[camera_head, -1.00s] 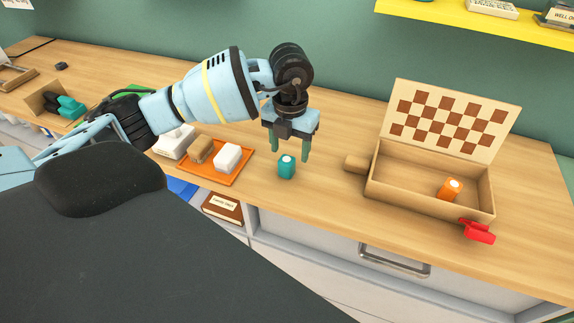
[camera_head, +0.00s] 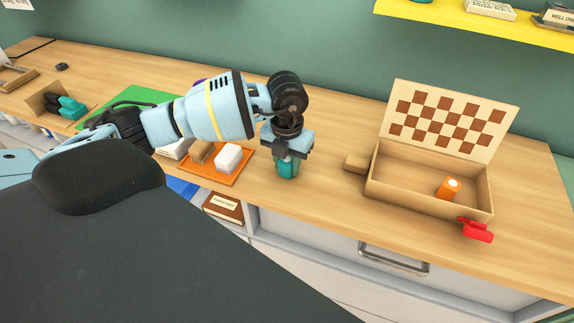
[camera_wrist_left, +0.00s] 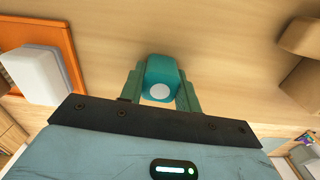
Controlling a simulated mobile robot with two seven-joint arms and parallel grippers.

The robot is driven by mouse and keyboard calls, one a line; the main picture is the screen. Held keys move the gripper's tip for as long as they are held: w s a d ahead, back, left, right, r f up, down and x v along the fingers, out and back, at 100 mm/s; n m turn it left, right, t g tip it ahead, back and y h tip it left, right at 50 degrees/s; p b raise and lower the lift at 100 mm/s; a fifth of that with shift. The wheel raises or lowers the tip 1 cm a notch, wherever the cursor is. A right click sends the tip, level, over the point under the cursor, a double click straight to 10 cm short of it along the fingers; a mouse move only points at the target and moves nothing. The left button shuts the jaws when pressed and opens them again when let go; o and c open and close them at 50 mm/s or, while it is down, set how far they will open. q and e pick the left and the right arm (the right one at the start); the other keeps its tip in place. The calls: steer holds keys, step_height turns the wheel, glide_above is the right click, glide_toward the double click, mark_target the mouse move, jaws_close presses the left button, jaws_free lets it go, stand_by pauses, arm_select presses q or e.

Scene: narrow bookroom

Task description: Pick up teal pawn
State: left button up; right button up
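The teal pawn (camera_head: 288,170), a small rounded block with a white dot on top, stands upright on the wooden counter. My left gripper (camera_head: 288,165) is lowered over it from above, with one green finger on each side. In the left wrist view the pawn (camera_wrist_left: 161,78) sits between the fingertips of my left gripper (camera_wrist_left: 161,90). The fingers are very close to its sides; I cannot tell whether they press on it. My right gripper is not in view.
An orange tray (camera_head: 219,181) with a white block (camera_head: 228,157) and a brown block lies just left of the pawn. An open wooden box (camera_head: 416,199) with a checkerboard lid, an orange pawn (camera_head: 447,188) and a red piece (camera_head: 476,230) are to the right.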

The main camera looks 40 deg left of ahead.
arm_select(q)
steer(key=c, duration=0.3)
steer(key=shift+r, duration=0.1)
